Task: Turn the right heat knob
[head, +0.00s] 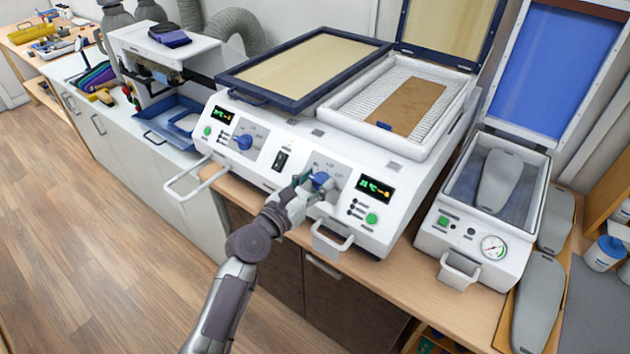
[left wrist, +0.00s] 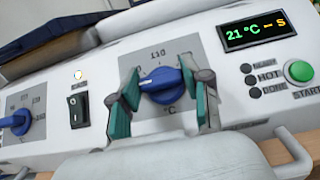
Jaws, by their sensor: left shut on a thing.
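The right heat knob is a blue dial (head: 321,180) on the front panel of the white double heater (head: 290,135). In the left wrist view the same blue knob (left wrist: 160,86) sits under a "110" mark, its white pointer end toward the left. My left gripper (head: 309,184) is at this knob in the head view. In the left wrist view its two green-padded fingers (left wrist: 165,100) stand on either side of the knob, shut on it. The display (left wrist: 257,30) beside it reads 21 °C. My right gripper is not in view.
The left heat knob (head: 243,142) and a black rocker switch (head: 280,160) lie left of the gripper. A green start button (left wrist: 299,71) is to the right. White handles (head: 332,240) stick out in front of the heater. A vacuum press (head: 470,235) stands at the right.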

